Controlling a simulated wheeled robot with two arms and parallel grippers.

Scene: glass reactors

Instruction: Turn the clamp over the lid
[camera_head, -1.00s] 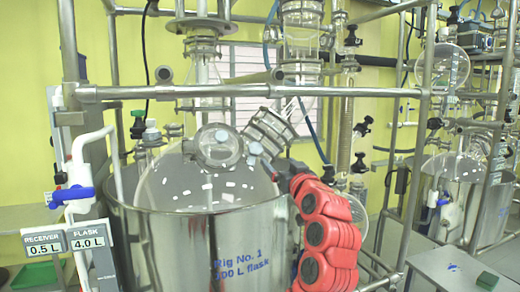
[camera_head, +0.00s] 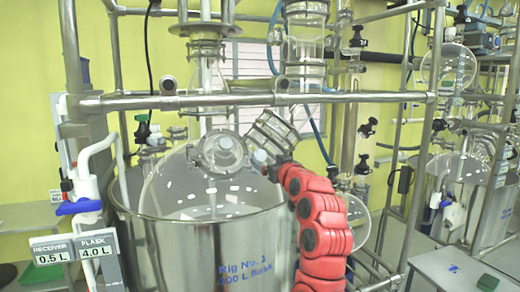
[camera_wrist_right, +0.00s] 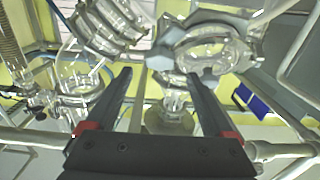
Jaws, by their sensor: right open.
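The round clear lid (camera_head: 222,152) with its metal ring sits on a port at the front of the glass flask. A clamp with a pale knob (camera_head: 260,157) shows at the lid's right edge. In the right wrist view the lid (camera_wrist_right: 208,48) is ahead of the right fingertip, and a grey clamp piece (camera_wrist_right: 160,62) shows at its left edge. My right gripper (camera_wrist_right: 158,76) is open, with nothing held between its fingers. In the head view the right gripper (camera_head: 276,170) is small and dark, close to the lid's right side and partly hidden by the red arm. My left gripper is out of view.
The steel vessel (camera_head: 205,250) surrounds the flask. A ribbed glass port (camera_head: 273,132) angles up beside the lid. A horizontal steel bar (camera_head: 250,99) crosses above. A blue-handled valve (camera_head: 78,207) is at the left.

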